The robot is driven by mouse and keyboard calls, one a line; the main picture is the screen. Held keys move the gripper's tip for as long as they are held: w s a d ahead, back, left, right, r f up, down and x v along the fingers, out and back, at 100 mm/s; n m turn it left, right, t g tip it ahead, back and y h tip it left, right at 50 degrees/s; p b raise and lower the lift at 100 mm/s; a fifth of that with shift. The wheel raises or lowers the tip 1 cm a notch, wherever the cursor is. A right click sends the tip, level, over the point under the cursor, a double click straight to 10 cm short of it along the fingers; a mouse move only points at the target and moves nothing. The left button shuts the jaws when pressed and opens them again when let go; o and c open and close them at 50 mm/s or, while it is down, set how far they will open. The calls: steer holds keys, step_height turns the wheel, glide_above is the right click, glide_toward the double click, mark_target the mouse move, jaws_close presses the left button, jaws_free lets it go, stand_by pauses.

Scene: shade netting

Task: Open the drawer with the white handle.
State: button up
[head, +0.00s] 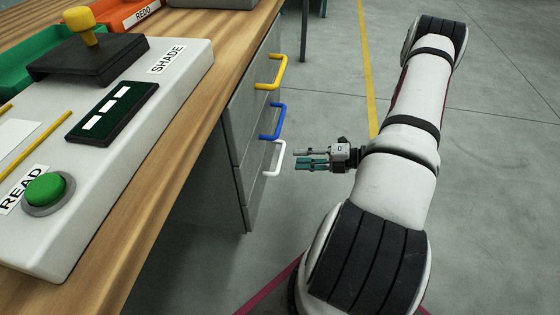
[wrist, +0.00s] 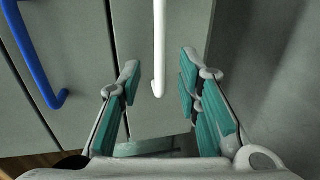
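The white handle (head: 275,159) is a bent bar on the lowest drawer (head: 255,188) of a grey cabinet. That drawer looks shut, flush with the fronts above it. My gripper (head: 296,158) is open and empty, just right of the white handle and pointing at it, with a small gap between. In the wrist view the white handle (wrist: 159,48) lies between the two spread teal fingers of my gripper (wrist: 160,70), and neither finger appears to touch it.
A blue handle (head: 273,122) and a yellow handle (head: 272,73) mark the drawers above. The blue handle (wrist: 35,55) is left in the wrist view. A wooden worktop (head: 205,92) carries a white panel (head: 190,85). The floor (head: 490,190) at right is clear.

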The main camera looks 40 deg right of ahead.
mark_target(281, 157)
steer(key=b+x, duration=0.2)
steer(key=x, duration=0.5)
steer(key=shift+w+a, duration=0.1)
steer(key=shift+w, duration=0.1)
jaws_close()
